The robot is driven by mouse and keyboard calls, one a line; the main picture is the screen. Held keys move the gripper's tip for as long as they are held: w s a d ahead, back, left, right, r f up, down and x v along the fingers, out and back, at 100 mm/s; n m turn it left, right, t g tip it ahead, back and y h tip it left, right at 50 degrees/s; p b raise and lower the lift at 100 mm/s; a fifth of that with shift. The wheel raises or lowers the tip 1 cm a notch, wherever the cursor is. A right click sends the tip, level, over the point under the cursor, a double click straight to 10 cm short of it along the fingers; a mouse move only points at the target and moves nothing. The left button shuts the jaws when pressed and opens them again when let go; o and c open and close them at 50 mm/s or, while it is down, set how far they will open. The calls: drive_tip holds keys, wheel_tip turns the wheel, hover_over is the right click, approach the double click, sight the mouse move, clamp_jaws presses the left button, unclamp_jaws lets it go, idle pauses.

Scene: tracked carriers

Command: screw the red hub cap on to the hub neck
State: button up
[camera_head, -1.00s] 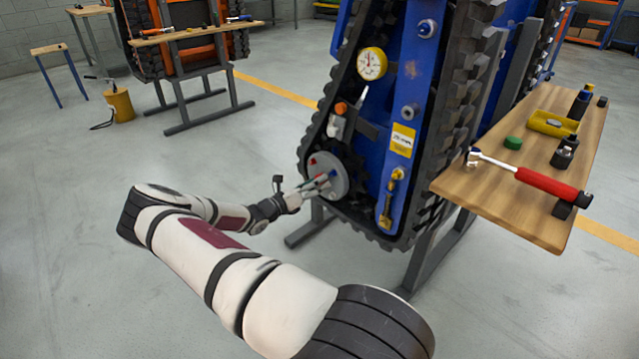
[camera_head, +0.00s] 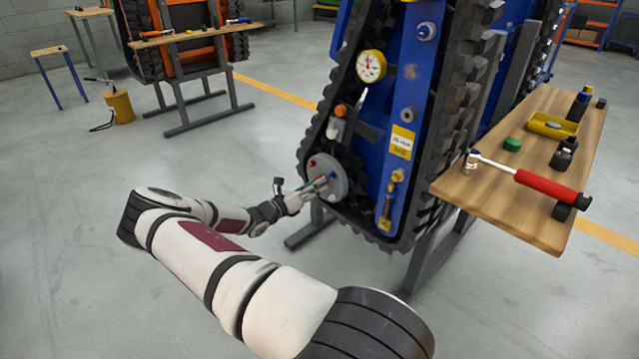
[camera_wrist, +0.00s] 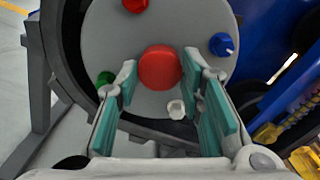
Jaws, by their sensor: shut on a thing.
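The red hub cap (camera_wrist: 160,67) is a round red disc in the middle of the wrist view. It is in front of the grey hub plate (camera_wrist: 108,33), which also shows in the head view (camera_head: 340,176). My gripper (camera_wrist: 160,76) is shut on the cap, one fingertip at each side. In the head view my gripper (camera_head: 318,185) is right at the hub plate, and the cap is hard to make out there. The hub neck is not visible; I cannot tell how far the cap sits on it.
Around the cap on the plate are a red knob (camera_wrist: 135,5), a blue knob (camera_wrist: 221,44), a green knob (camera_wrist: 105,79) and a pale nut (camera_wrist: 176,109). The black track surrounds the hub. A wooden bench (camera_head: 490,205) with a red-handled wrench (camera_head: 545,188) stands at right.

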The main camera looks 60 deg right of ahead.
drive_tip(key=m+p, duration=0.2)
drive_tip(key=m, duration=0.6)
drive_tip(key=shift+r+m, duration=0.1)
drive_tip(key=shift+m, duration=0.3)
drive_tip(key=m, duration=0.3)
drive_tip(key=shift+p, duration=0.4)
drive_tip(key=m+p, duration=0.1)
drive_tip(key=m, duration=0.3)
drive_tip(key=shift+m, duration=0.3)
drive_tip(key=shift+c, duration=0.6)
drive_tip(key=o, duration=0.9)
drive_tip(key=shift+m, duration=0.5)
drive_tip(key=o, duration=0.4)
